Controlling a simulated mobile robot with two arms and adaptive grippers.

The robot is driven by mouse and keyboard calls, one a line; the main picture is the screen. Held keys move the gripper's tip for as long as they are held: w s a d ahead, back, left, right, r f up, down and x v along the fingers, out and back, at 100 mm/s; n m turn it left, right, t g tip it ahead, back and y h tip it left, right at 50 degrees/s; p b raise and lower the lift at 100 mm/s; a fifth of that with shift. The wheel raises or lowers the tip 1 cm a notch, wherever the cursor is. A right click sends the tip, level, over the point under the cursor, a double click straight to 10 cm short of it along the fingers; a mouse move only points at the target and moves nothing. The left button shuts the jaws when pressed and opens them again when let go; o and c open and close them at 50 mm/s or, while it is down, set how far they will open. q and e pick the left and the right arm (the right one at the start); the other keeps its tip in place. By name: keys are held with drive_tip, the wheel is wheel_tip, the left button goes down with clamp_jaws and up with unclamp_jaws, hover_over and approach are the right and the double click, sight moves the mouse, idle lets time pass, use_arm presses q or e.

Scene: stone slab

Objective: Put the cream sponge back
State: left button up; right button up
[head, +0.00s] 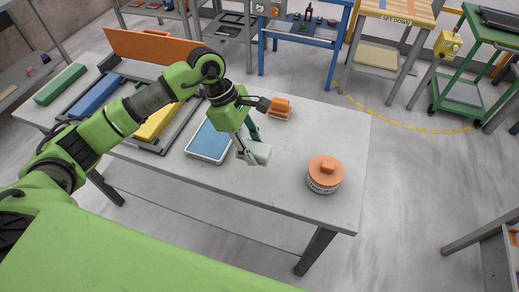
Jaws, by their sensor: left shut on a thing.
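The cream sponge (259,151) is a pale block in my left gripper (248,150), over the grey slab table (295,196). My left gripper is shut on it, with the arm coming in from the left. I cannot tell whether the sponge touches the table. A blue tray with a white rim (208,142) lies just left of the gripper. A small dish with an orange block (281,108) stands behind the gripper. My right gripper is not in view.
A round tub with an orange lid (324,174) stands at the table's right. Long green (60,85), blue (97,95) and yellow (156,124) blocks lie at the left, near an orange panel (150,46). The table's front right is clear.

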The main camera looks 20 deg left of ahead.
sight(259, 149)
use_arm(q)
drive_tip(key=shift+w+d+f, duration=0.25)
drive_tip(key=shift+w+f, duration=0.7)
drive_tip(key=shift+f, duration=0.2)
drive_tip(key=shift+w+d+f+p, duration=0.1)
drive_tip(key=shift+w+f+p, duration=0.15)
drive_tip(key=shift+p, duration=0.1)
wheel_tip(259, 149, down, 2)
drive_tip(key=shift+s+f+p, duration=0.1)
drive_tip(key=shift+p, duration=0.75)
drive_tip(key=shift+f, duration=0.6)
drive_tip(key=o, duration=1)
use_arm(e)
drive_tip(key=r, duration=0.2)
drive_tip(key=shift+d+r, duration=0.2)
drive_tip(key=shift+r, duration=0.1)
